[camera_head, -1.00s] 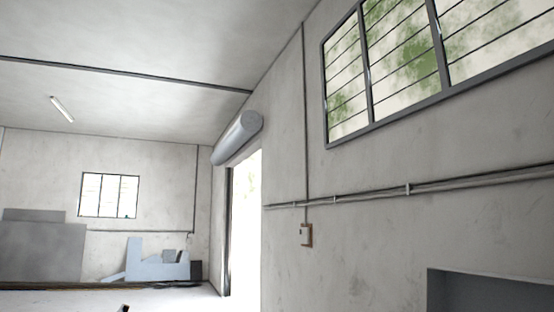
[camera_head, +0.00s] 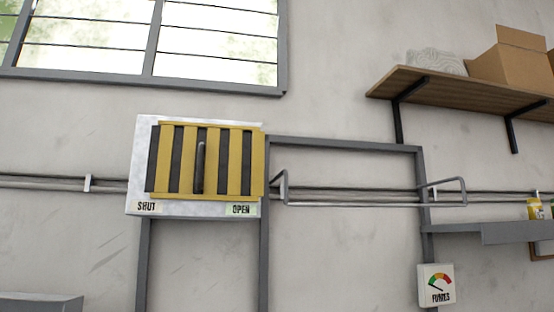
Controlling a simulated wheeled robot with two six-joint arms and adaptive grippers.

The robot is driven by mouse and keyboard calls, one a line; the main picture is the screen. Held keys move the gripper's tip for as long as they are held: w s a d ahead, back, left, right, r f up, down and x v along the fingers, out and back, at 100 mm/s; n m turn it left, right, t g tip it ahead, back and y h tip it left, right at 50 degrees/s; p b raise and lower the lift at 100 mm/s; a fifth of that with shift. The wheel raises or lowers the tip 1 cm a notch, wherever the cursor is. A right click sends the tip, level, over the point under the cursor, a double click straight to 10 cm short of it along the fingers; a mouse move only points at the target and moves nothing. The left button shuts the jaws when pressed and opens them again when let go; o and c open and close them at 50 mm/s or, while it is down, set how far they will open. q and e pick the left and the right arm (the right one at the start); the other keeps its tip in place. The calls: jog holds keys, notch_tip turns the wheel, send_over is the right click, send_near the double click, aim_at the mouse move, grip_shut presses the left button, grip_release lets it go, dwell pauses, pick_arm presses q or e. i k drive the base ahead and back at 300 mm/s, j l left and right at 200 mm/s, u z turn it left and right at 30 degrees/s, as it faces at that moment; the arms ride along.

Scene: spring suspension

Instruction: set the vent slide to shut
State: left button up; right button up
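The vent (camera_head: 136,180) is a white panel on the wall, left of centre. Its yellow slatted slide (camera_head: 247,165) has dark upright gaps showing between the slats, and its right edge reaches to or slightly past the panel's right edge. A dark upright handle (camera_head: 198,168) stands near the middle of the slide. A SHUT label (camera_head: 147,207) is at the panel's lower left and an OPEN label (camera_head: 241,210) at its lower right. Neither of my grippers is in view.
A grey metal frame (camera_head: 340,145) stands beside and below the vent, with a bent rail (camera_head: 375,204) across it. A FUMES gauge (camera_head: 436,285) is at lower right. A wooden shelf (camera_head: 460,91) holds a cardboard box (camera_head: 508,60). A grey ledge (camera_head: 40,303) is at lower left.

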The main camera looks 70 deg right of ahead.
aim_at(165, 144)
jog(key=z, duration=1.75)
jog(key=k+l, duration=0.05)
